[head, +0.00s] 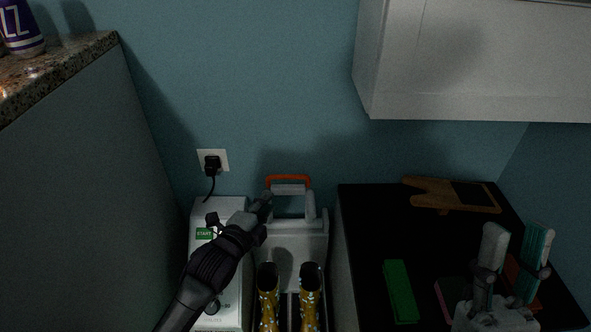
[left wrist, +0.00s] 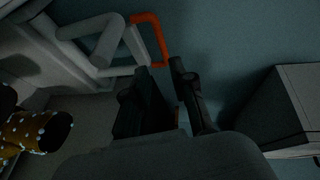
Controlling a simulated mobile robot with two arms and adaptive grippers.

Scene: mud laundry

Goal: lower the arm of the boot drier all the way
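The boot drier (head: 318,228) stands low against the wall, pale grey. Its raised arm ends in an orange handle (head: 288,179), which also shows in the left wrist view (left wrist: 152,33). My left gripper (head: 264,202) is just left of and below the handle in the head view. In the left wrist view its two dark fingers (left wrist: 166,72) stand apart, with the handle's lower end beyond their tips. I cannot tell whether they touch it. My right gripper (head: 517,245) is open and empty over the black counter at the right.
Yellow patterned boots (head: 310,290) stand on the drier. A white unit with a green START label (head: 205,233) and a plugged socket (head: 213,160) are left. The black counter (head: 370,235) bears a wooden board (head: 430,190) and a green block (head: 400,290). A white cabinet (head: 470,60) hangs above.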

